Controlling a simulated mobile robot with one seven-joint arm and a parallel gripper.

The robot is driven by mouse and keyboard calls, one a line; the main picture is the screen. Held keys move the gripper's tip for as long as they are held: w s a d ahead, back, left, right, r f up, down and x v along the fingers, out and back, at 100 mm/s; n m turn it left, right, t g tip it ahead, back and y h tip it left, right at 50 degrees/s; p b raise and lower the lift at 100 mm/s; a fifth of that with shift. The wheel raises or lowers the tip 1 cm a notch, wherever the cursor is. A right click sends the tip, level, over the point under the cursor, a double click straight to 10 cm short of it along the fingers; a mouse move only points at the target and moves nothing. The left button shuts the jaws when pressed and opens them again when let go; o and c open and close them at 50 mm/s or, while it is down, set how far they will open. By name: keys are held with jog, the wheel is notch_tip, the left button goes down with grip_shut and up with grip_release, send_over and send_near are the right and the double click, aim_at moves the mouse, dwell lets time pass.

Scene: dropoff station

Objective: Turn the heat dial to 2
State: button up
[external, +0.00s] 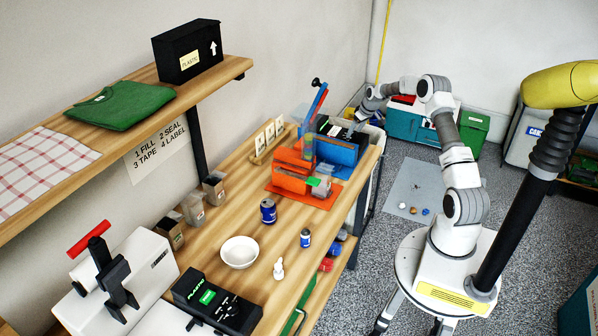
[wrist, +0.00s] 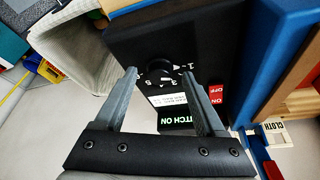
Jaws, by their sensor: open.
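The heat dial (wrist: 159,74) is a round black knob on a black box (wrist: 215,45), with white numbers around it; 1, 3 and 5 can be made out. I cannot tell which number it points to. In the wrist view my gripper (wrist: 157,72) is open, one finger on each side of the dial, with visible gaps. I cannot tell how deep the fingertips reach.
A red OFF switch (wrist: 216,94) and a green-lettered label (wrist: 175,121) are close to the right finger. A pale bin (wrist: 75,50) is at left. Blue parts (wrist: 268,60) stand at right.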

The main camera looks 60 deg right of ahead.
jog(key=shift+w+f, duration=0.1)
jog(key=shift+f, duration=0.1)
grip_shut()
dwell(0.3)
jog(key=shift+m, duration=0.3)
jog(key=m+h+b, duration=0.1)
jog(key=m+b, duration=0.1)
jog(key=shift+a+m+g, duration=0.1)
jog(key=shift+m+g, duration=0.3)
jog(key=shift+m+g+h, duration=0.3)
jog(key=shift+m, duration=0.9)
jog(key=shift+b, duration=0.3)
